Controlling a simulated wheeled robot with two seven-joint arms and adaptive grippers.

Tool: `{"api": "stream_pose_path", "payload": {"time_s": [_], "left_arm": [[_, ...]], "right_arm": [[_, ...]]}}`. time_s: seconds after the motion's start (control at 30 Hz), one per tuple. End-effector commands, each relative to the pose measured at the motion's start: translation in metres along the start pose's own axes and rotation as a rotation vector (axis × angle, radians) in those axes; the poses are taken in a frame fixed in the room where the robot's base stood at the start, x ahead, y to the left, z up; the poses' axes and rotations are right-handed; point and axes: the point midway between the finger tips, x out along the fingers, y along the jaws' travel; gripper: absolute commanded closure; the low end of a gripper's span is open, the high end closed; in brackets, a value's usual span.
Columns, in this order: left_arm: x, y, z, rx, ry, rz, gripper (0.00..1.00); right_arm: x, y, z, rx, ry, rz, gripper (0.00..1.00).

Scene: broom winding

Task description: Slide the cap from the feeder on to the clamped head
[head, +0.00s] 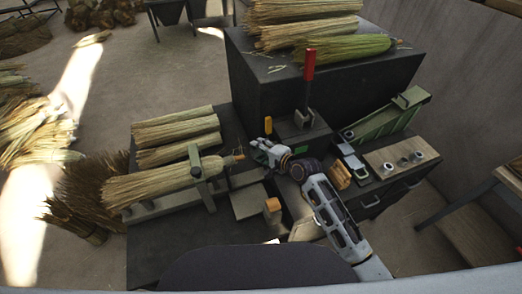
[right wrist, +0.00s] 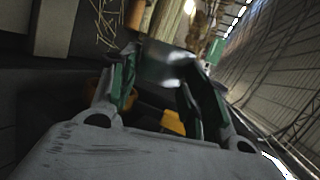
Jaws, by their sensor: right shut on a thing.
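The broom head (head: 150,187) lies level on the bench with bristles to the left, held by a green clamp (head: 196,162). Its narrow bound end (head: 234,160) points right. My right gripper (head: 260,149) is just right of that end, its fingers towards it. In the right wrist view its fingers (right wrist: 163,85) are shut on a shiny, blurred metal cap (right wrist: 165,62). Whether the cap touches the head I cannot tell. The green sloped feeder (head: 385,122) stands at the bench's right. My left gripper is not in view.
A red-handled lever (head: 309,65) rises behind my right gripper. More bristle bundles (head: 175,128) lie behind the clamped head. A dark box (head: 260,75) stands behind the bench.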

Motion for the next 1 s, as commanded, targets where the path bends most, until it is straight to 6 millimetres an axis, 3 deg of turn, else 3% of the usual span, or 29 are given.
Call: {"api": "stream_pose_path", "payload": {"time_s": [1.0], "left_arm": [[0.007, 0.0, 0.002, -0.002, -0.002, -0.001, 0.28]], "right_arm": [[0.03, 0.019, -0.009, 0.0, 0.0, 0.001, 0.78]]}}
